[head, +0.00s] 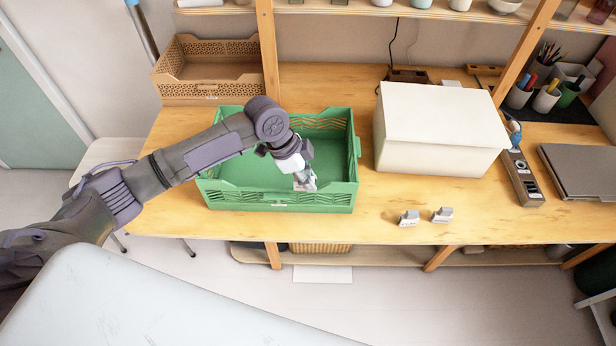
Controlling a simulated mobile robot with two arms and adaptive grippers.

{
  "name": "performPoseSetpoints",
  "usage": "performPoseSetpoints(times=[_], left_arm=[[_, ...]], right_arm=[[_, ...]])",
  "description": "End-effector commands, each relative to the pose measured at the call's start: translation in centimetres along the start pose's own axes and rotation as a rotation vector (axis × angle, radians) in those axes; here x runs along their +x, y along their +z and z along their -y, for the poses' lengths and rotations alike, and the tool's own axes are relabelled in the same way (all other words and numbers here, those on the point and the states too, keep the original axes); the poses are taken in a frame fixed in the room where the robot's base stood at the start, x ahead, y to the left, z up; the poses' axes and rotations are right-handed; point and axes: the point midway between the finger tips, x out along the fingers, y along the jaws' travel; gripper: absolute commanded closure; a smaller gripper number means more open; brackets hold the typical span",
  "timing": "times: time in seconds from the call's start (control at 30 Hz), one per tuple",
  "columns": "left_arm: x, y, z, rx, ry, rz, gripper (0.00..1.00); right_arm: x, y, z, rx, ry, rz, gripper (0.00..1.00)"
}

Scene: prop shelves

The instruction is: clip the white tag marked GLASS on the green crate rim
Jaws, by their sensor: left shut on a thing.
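The green crate (228,197) stands on the wooden table in the head view, left of the middle. My left arm reaches in from the left over it. My left gripper (306,180) points down near the inside of the crate's front wall. It is shut on a small white tag (300,186), mostly hidden by the fingers. I cannot read any marking on it, nor tell whether it touches the rim. Two other small white-grey tags, one (408,218) left of the other (442,215), stand on the table to the right. My right gripper is not in view.
A large white box (435,150) stands right of the crate. A tan crate (205,90) is behind on the left. A grey device (522,178), a laptop (582,170) and pen cups (546,98) are at the right. The table's front strip is mostly clear.

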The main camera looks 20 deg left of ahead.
Motion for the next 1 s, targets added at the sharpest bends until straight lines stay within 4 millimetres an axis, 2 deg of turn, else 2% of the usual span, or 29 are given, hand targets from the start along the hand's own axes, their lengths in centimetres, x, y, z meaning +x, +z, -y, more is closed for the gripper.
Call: performPoseSetpoints(times=[1.0], left_arm=[[-0.01,0.00,0.02,0.000,0.000,0.000,0.96]], right_arm=[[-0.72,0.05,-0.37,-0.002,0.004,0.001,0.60]])
